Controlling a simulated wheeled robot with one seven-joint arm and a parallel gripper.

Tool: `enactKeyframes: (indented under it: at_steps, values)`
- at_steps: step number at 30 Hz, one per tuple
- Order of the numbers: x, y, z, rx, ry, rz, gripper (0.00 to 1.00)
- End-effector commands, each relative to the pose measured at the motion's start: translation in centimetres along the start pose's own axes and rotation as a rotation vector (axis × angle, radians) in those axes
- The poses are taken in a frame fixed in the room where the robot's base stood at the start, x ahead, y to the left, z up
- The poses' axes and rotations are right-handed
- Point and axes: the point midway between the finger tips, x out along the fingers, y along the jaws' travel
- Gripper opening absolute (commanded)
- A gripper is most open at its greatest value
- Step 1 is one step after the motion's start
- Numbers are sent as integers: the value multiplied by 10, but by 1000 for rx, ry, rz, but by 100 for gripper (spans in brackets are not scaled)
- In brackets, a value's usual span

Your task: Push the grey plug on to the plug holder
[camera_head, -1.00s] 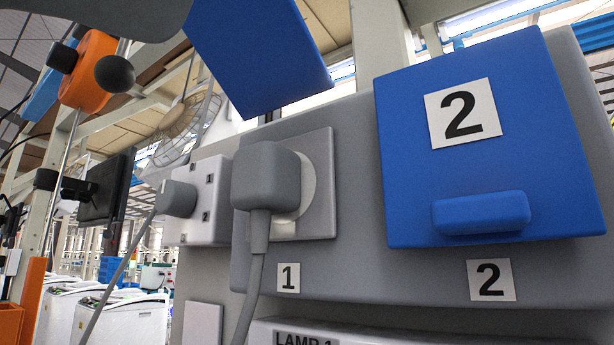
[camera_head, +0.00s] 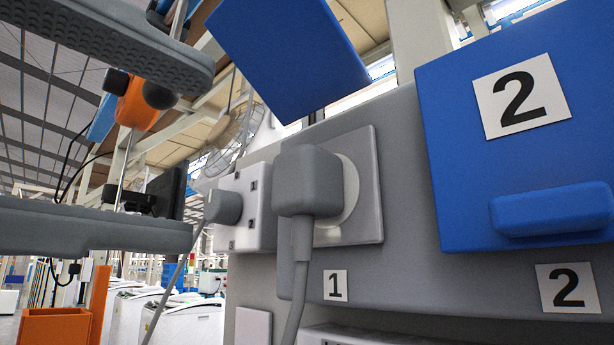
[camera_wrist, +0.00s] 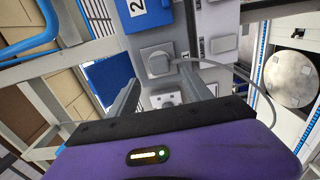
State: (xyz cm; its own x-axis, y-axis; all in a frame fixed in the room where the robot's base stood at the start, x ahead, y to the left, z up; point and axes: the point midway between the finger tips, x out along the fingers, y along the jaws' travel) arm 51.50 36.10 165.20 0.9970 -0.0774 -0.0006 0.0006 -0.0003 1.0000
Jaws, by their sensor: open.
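A grey plug (camera_head: 308,182) with a cable hanging down sits at the round white socket face on a square grey plate (camera_head: 365,200), above label 1. A second, smaller grey plug (camera_head: 222,207) sits on a pale box (camera_head: 250,222) marked 1 and 2. I cannot tell which part is the plug holder. My gripper (camera_head: 200,155) is open and empty, its two grey fingers apart, one high and one low, left of the plugs in the head view. In the wrist view the fingers frame the panel, with the grey plug (camera_wrist: 159,66) between and beyond their tips.
A blue cover (camera_head: 525,130) marked 2 is closed on the right of the panel. A raised blue flap (camera_head: 290,50) hangs above the plug. A cable (camera_head: 165,300) slants down from the smaller plug. An orange box (camera_head: 55,325) stands at lower left.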

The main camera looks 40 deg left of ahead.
Motion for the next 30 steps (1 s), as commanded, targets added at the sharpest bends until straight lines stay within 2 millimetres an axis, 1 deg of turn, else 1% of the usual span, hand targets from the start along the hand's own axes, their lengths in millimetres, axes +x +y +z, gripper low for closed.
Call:
enactKeyframes:
  at_steps: [9, 12, 18, 24, 30]
  values:
    - [39, 1, 1, -1, -3, 0, 58]
    - [53, -2, 1, 0, -3, 0, 58]
    - [73, -1, 1, 0, -3, -1, 58]
    - [83, 0, 0, 0, -1, 1, 58]
    - [84, 0, 0, 0, -1, 1, 58]
